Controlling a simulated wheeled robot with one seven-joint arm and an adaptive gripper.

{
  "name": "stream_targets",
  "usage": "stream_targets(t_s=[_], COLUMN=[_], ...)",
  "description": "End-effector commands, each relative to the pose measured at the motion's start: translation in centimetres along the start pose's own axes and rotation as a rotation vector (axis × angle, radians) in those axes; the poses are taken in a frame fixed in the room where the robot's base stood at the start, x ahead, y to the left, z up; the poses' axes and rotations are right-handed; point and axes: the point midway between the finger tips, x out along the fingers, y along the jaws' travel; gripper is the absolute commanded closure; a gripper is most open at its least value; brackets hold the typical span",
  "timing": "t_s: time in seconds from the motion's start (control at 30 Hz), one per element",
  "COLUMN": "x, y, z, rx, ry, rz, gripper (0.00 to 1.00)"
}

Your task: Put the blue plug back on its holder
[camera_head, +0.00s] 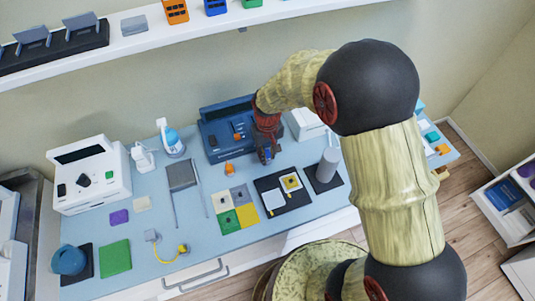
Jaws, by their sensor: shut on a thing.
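My gripper (266,150) points down over the table, in front of the blue console at the back. It is shut on a small dark-blue thing, which looks like the blue plug (267,156); the fingers hide much of it. The blue console (217,128) has an orange part and a dark part on its front. I cannot tell clearly which part is the plug's holder. A small orange piece (229,169) stands on the table in front of the console, left of my gripper.
Coloured squares (236,208), a black mat (284,203) and a grey cylinder (327,165) lie or stand in front. A yellow cable (166,255) lies near the front edge. A shelf (150,45) runs above.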

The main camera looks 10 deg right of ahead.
Motion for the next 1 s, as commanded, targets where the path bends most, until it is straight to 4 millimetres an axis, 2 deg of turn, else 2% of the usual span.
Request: stream_targets(t_s=[1.0], x=[1.4], y=[0.0], z=[0.0], rx=[0.000], ry=[0.000], rz=[0.000], gripper=[0.95])
